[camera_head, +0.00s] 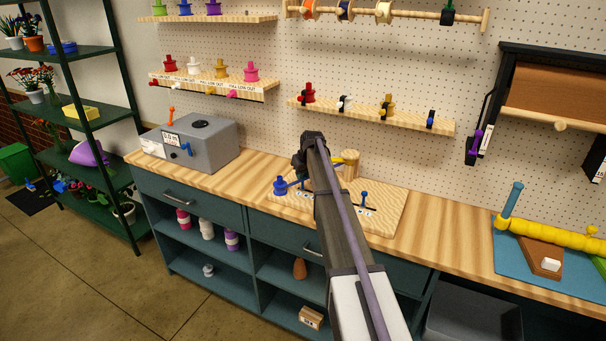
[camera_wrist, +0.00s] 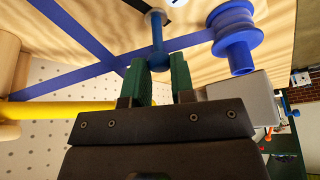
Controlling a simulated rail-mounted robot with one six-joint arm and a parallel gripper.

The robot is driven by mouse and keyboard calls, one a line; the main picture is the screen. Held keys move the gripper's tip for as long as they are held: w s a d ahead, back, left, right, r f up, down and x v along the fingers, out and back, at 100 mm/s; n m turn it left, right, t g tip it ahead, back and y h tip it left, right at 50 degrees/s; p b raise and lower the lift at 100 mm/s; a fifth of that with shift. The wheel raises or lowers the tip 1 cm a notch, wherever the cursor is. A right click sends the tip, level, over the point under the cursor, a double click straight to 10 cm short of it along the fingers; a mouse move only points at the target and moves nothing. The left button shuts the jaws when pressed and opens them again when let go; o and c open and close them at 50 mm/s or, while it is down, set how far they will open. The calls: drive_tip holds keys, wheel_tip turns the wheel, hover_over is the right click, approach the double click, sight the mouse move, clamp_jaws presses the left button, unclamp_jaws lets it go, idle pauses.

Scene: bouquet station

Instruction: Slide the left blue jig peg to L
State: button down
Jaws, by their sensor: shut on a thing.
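The left blue jig peg (camera_wrist: 157,36) stands out of the wooden jig board (camera_wrist: 198,17) in the wrist view, with its outer end between my green fingertips. My gripper (camera_wrist: 166,77) is shut on that peg. In the head view my arm hides the held peg and the fingertips. The right blue jig peg (camera_head: 364,196) stands upright beside white labels on the board (camera_head: 388,215). Part of a round white mark with black print shows by the held peg's base; its letter is cut off.
A blue spool (camera_head: 280,186) is at the board's left end; in the wrist view it (camera_wrist: 238,45) is close right of my fingers. Blue ribbon (camera_wrist: 90,40) crosses near the peg. A wooden post (camera_head: 350,168) and yellow bar (camera_wrist: 45,110) are close. A grey box (camera_head: 200,143) stands left.

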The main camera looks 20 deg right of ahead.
drive_tip(key=c, duration=1)
unclamp_jaws()
drive_tip(key=shift+w+a, duration=0.15)
drive_tip(key=shift+o, duration=0.2)
drive_tip(key=p+v, duration=1)
drive_tip(key=shift+s+r, duration=0.25)
drive_tip(key=shift+r, duration=0.1)
drive_tip(key=s+a+f+g+b, duration=0.1)
drive_tip(key=s+a, duration=0.7)
drive_tip(key=s, duration=0.5)
drive_tip(key=s+a+f+g+b, duration=0.1)
drive_tip(key=s+a+f+g, duration=0.1)
drive_tip(key=s+a, duration=0.7)
drive_tip(key=s+a+f+g+b, duration=0.1)
drive_tip(key=s+a+f+b, duration=0.1)
drive_tip(key=s+a, duration=0.7)
drive_tip(key=s, duration=0.8)
drive_tip(key=shift+f, duration=0.25)
